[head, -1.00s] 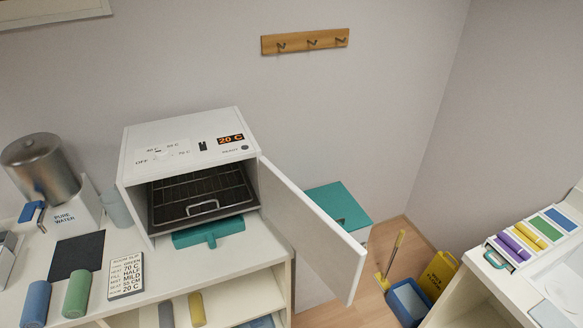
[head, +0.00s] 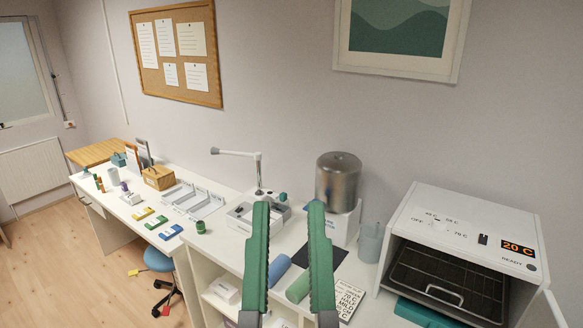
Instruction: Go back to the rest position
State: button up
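My gripper (head: 289,215) shows at the bottom centre of the head view, with two green toothed fingers pointing up. The fingers are apart and I see nothing held between them. They overlap the view of the counter, in front of the rolled blue and green cylinders. Whether the gripper touches anything there I cannot tell; it appears to be above the counter. The rest of the arm is out of view.
The white oven (head: 462,213) at right has its front open and a wire rack inside.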

notch_tip(320, 180, up, 19)
jog(key=p, duration=1.8)
jog(key=shift+s+a, duration=0.15)
jog(key=shift+s, duration=0.1)
jog(key=shift+o, duration=0.2)
